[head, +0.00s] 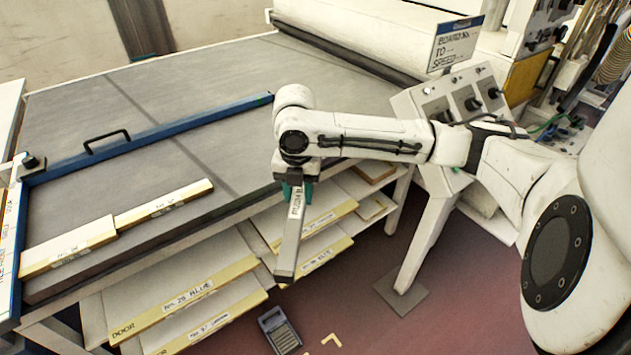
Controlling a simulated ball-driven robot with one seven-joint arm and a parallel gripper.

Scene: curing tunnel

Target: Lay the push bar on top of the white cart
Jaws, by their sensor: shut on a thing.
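My gripper (294,190), with dark green fingers, is shut on a grey bar (289,245) with a white label, apparently the push bar. The bar hangs steeply down from the fingers, beside the front edge of the grey-topped table and in front of its lower shelves. Its lower end is above the reddish floor. The fingers partly hide its upper end. I cannot make out a white cart for certain in this view.
The table (215,95) has a blue rail with a black handle (106,138) and pale labelled boards (165,204) on top. Labelled boards fill the shelves below. A control box (455,105) on a slanted leg stands right.

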